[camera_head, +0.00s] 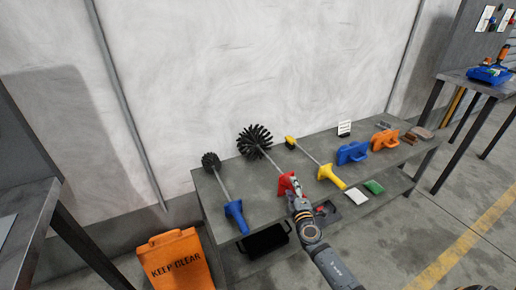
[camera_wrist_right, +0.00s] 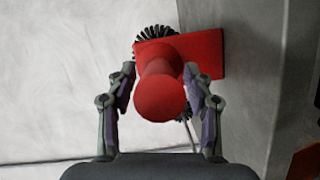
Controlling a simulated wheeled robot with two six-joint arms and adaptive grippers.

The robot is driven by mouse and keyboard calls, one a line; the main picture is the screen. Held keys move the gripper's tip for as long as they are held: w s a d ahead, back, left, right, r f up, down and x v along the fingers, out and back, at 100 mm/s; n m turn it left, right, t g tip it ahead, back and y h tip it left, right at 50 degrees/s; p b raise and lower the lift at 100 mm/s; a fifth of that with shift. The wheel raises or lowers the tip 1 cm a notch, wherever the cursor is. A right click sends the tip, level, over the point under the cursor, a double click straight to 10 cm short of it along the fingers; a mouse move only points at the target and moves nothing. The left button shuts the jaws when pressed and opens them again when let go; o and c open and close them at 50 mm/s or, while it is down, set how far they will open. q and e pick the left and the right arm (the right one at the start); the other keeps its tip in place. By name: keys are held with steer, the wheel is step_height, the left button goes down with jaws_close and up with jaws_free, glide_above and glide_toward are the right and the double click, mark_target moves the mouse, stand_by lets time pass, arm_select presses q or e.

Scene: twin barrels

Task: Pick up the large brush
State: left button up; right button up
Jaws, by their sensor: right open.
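The large brush has a round black bristle head (camera_head: 254,140), which overhangs the back of the grey bench, and a red handle (camera_head: 287,183) towards the front. My right gripper (camera_head: 297,190) is at the handle's near end and partly covers it. In the right wrist view the red handle (camera_wrist_right: 162,95) points at the camera, with its round end between the two spread fingers of my right gripper (camera_wrist_right: 159,72). The gripper is open; I cannot tell whether a finger touches the handle. Some black bristles show behind the red part. My left gripper is not in view.
On the bench (camera_head: 215,187), a smaller blue-handled brush (camera_head: 234,212) lies left and a yellow-handled brush (camera_head: 330,176) right. Blue (camera_head: 352,153) and orange (camera_head: 384,139) handled tools lie farther right, with a green pad (camera_head: 373,187). An orange "KEEP CLEAR" item (camera_head: 178,262) stands at front left.

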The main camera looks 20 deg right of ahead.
steer(key=shift+w+d, duration=0.1)
steer(key=shift+w, duration=0.35)
steer(key=shift+c, duration=0.4)
steer(key=c, duration=1)
steer(key=shift+r, duration=0.1)
jaws_close()
steer(key=shift+r, duration=0.1)
